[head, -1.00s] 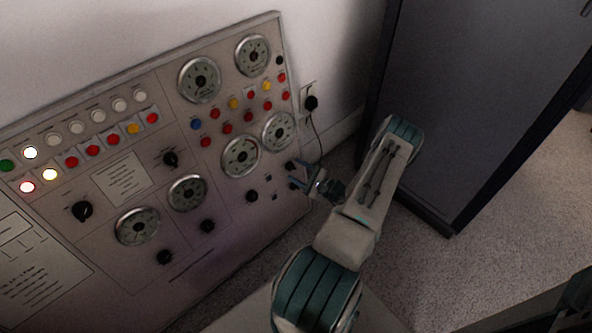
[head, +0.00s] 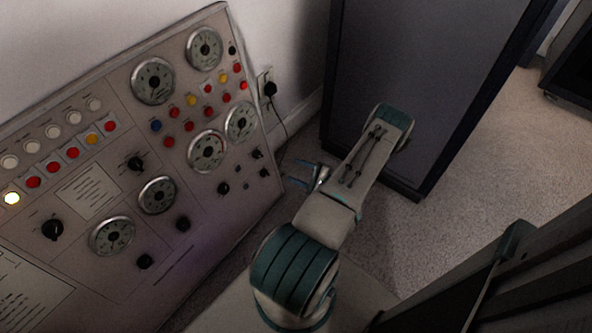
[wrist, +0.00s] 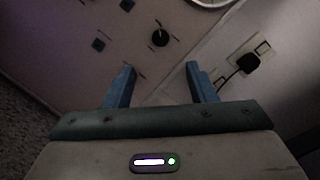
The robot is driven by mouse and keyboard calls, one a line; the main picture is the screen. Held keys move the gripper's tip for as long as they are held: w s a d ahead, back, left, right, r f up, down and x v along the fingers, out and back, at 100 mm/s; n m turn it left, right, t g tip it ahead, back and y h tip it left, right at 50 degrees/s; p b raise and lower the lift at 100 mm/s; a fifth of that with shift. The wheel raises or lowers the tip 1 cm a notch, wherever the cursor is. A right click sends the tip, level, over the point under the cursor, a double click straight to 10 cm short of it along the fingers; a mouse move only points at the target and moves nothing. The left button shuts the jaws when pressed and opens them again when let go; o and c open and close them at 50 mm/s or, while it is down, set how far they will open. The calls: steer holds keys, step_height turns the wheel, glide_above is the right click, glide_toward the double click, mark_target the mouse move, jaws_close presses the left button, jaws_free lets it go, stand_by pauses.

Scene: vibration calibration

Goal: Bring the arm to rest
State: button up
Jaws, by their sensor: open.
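My gripper (head: 303,174) shows in the head view just right of the control panel's lower right edge, at the end of my bent arm. In the wrist view my gripper (wrist: 160,78) has its two blue fingers spread apart with nothing between them. The control panel (head: 215,205) leans along the wall at left, with gauges, knobs and coloured buttons. In the wrist view a black knob (wrist: 160,38) on the panel lies beyond the fingers, apart from them.
A wall outlet with a black plug (head: 270,89) and hanging cord is right of the panel. A dark cabinet (head: 425,80) stands close behind my arm. Carpeted floor (head: 475,190) is open to the right. Another dark object (head: 575,70) is at the far right edge.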

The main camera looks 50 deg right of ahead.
stand_by(0.3)
steer(key=w+a+r+n+g+y+p, duration=0.2)
steer(key=w+a+r+n+g+p, duration=0.25)
steer(key=r, duration=0.75)
steer(key=w+a+r+n+g+y+p, duration=0.15)
steer(key=a+r+n+g+p, duration=0.4)
steer(key=r, duration=0.75)
steer(key=w+a+r+n+g+y+p, duration=0.25)
steer(key=a+r+g, duration=0.25)
steer(key=a+r, duration=0.55)
steer(key=s+a+r+n+h+p, duration=0.3)
steer(key=s+a+r+p, duration=0.1)
steer(key=r, duration=0.7)
steer(key=s+a+r+n+h+p, duration=0.4)
steer(key=s+r+p, duration=0.1)
steer(key=r, duration=0.6)
steer(key=s+a+r+n+h+p, duration=0.4)
steer(key=s+a+r+p, duration=0.1)
steer(key=r, duration=0.7)
steer(key=shift+p, duration=0.55)
